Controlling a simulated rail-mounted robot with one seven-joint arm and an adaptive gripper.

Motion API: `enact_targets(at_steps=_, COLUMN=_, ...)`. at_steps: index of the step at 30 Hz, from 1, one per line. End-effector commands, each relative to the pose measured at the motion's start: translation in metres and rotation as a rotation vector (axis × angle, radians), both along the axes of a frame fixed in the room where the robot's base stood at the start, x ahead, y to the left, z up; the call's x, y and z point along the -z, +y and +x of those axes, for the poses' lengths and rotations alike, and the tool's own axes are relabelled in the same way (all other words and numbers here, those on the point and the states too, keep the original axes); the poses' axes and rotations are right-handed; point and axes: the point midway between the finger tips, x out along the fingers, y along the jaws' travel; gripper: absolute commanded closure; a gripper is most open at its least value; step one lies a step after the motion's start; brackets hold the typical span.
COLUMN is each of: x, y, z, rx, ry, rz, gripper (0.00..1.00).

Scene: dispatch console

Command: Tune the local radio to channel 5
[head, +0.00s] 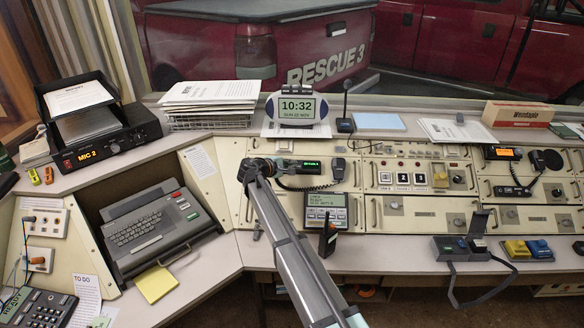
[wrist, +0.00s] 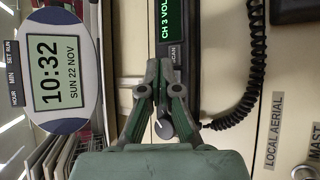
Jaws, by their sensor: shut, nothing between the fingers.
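The local radio is a dark unit with a green display in the console's back row (head: 309,165). In the wrist view, turned sideways, its display (wrist: 170,22) reads "CH 3 VOL", the rest cut off. A "SCAN" label sits beside the display. A dark round knob with a white pointer (wrist: 164,129) shows through the gap between my gripper's finger links. My gripper (wrist: 160,64) is shut and empty, its fingertips in front of the radio near the display's end. I cannot tell whether they touch it. In the head view my arm hides part of the radio's left side.
A clock (head: 297,107) stands behind the radio, and a paper tray (head: 208,118) is to its left. A handset (head: 339,168) with a coiled cord hangs to its right. A screen unit (head: 327,209) and an upright handheld radio (head: 328,235) stand in front.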

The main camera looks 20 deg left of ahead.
Motion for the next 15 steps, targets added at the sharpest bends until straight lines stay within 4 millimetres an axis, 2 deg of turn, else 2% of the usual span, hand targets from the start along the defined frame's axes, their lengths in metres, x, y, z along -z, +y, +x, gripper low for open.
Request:
enact_targets(at_steps=9, x=-0.0007, y=-0.0001, z=-0.0005, rx=0.0, ry=0.0, rz=0.0, gripper=1.0)
enact_targets(at_steps=15, x=-0.0096, y=-0.0024, z=-0.0062, rx=0.0, ry=0.0, rz=0.0, gripper=1.0)
